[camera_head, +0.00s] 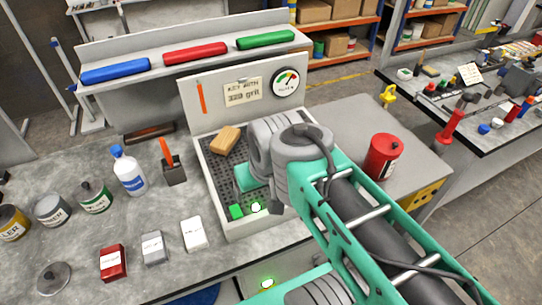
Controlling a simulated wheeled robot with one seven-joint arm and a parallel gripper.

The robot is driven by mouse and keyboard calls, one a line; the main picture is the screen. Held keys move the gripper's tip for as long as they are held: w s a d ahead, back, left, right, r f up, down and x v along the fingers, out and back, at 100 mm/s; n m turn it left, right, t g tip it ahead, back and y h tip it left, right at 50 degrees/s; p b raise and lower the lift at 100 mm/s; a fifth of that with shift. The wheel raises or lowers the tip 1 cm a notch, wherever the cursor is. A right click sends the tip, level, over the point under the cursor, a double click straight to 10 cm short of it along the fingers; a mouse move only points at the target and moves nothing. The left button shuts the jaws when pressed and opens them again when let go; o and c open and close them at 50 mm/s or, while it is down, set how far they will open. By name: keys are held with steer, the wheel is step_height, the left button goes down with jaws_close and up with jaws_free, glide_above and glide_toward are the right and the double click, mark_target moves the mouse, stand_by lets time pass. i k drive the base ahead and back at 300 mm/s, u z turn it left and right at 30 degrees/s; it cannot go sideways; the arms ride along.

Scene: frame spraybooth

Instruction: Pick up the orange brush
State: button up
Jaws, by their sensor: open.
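The orange brush (166,152) stands with its orange handle up in a small dark grey block-shaped holder (174,171) on the grey bench, right of the white spray bottle. Its bristle end is hidden in the holder. My gripper (246,210) is over the perforated tray, right of and nearer than the brush, clear of it. My own wrist and arm links cover much of it. It looks open and empty, though its fingers are hard to make out.
A spray bottle (127,172), several tins at left and three small boxes, red (113,262), grey and white, stand around the holder. The perforated tray (212,160) holds a tan block (226,140). A back panel (190,112) rises behind. A red can (382,158) stands right.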

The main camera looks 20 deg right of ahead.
mark_target(165, 150)
steer(key=z, duration=0.05)
steer(key=k, duration=1)
steer(key=u, duration=2.15)
steer(key=i, duration=1.15)
steer(key=z, duration=2.05)
steer(key=i, duration=0.5)
steer(key=z, duration=0.05)
